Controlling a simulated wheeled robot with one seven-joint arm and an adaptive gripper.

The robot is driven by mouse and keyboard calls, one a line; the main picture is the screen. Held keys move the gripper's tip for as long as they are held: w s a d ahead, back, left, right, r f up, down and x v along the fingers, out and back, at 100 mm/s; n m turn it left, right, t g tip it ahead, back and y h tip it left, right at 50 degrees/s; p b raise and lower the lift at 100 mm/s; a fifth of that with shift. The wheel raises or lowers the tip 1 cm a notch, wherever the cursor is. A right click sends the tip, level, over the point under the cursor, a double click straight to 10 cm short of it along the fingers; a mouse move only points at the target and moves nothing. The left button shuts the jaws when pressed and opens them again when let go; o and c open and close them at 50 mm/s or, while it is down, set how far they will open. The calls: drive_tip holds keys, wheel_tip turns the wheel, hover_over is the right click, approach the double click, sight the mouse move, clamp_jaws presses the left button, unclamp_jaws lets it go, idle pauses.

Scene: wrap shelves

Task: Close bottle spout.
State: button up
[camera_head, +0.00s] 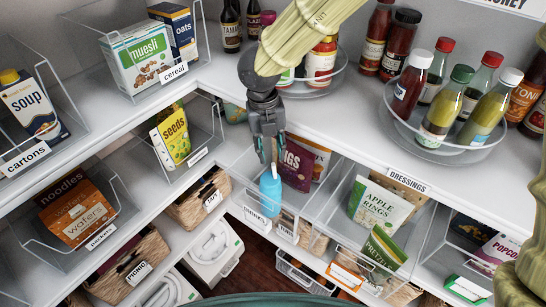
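A light blue bottle (270,190) is upright in the middle of the picture, by the front of a clear bin on the lower shelf. My gripper (268,158) points down right above it, with its fingertips at the bottle's top. The fingers are seen edge-on, so I cannot tell how far apart they are or whether they touch the bottle. The bottle's spout is too small and too covered by the fingers to make out, and its open or closed state does not show.
A purple figs bag (298,165) stands close to the right of my gripper. A yellow seeds bag (174,138) is in a clear bin to the left. A round tray (398,130) of dressing bottles stands on the upper shelf. The shelf edge lies close around my arm.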

sight(273, 164)
drive_tip(key=f, duration=0.2)
drive_tip(key=f+p, duration=0.1)
drive_tip(key=f, duration=0.1)
drive_tip(key=shift+w+d, duration=0.25)
drive_tip(key=shift+w, duration=0.1)
drive_tip(key=shift+s+f, duration=0.25)
drive_tip(key=shift+f, duration=0.2)
drive_tip(key=shift+w+f, duration=0.25)
drive_tip(key=shift+f, duration=0.1)
drive_tip(key=shift+s+r, duration=0.1)
drive_tip(key=shift+s, duration=0.05)
drive_tip(key=shift+c, duration=1)
clamp_jaws()
